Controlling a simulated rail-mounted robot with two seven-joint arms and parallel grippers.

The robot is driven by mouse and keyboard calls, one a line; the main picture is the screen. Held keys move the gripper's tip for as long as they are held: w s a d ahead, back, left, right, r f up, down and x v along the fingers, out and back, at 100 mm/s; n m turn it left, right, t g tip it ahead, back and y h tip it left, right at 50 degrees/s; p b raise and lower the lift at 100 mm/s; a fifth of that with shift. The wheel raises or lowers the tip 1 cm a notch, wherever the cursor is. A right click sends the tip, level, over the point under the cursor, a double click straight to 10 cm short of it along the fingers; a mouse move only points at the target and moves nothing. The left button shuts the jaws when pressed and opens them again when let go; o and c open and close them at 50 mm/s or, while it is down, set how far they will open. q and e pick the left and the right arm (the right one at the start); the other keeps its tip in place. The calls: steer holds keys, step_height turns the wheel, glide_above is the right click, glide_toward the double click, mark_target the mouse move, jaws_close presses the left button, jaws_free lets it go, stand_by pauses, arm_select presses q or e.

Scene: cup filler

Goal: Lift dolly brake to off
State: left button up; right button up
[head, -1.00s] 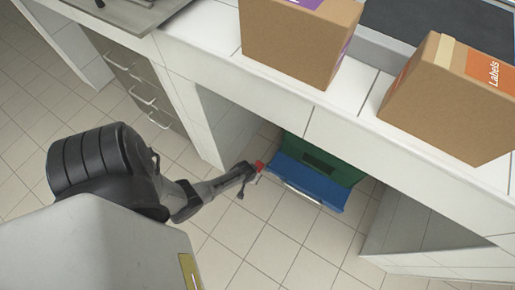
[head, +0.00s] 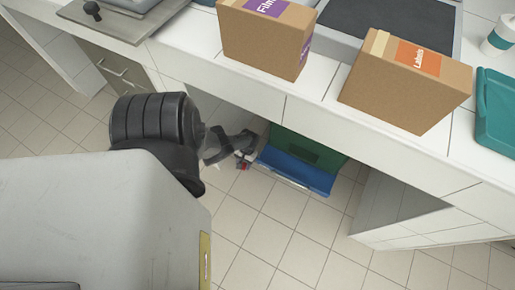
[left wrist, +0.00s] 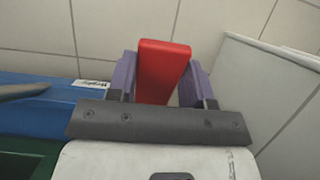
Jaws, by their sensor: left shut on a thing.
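The dolly brake is a red lever (left wrist: 163,70), between the purple-grey fingers of my left gripper (left wrist: 160,82) in the left wrist view. The left gripper is shut on it. In the head view my left gripper (head: 243,164) is low beside the left end of the blue dolly (head: 300,174), under the counter, and only a little red shows there. The blue dolly edge also shows at the left of the left wrist view (left wrist: 35,105). The lever's pivot is hidden behind the gripper. My right gripper is not in view.
A green crate (head: 308,149) sits on the dolly under the counter. A white counter panel (left wrist: 275,95) stands close to the right of the gripper. Two cardboard boxes, Film (head: 262,42) and Labels (head: 403,85), stand on the counter above. The tiled floor in front is clear.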

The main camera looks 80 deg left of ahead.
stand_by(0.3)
arm_select(q)
steer(key=shift+r, duration=0.1)
steer(key=o, duration=1.2)
steer(key=shift+a, duration=0.1)
steer(key=shift+o, duration=0.4)
steer(key=p+v, duration=0.5)
steer(key=v, duration=0.2)
steer(key=shift+w+a+r, duration=0.15)
steer(key=shift+r, duration=0.05)
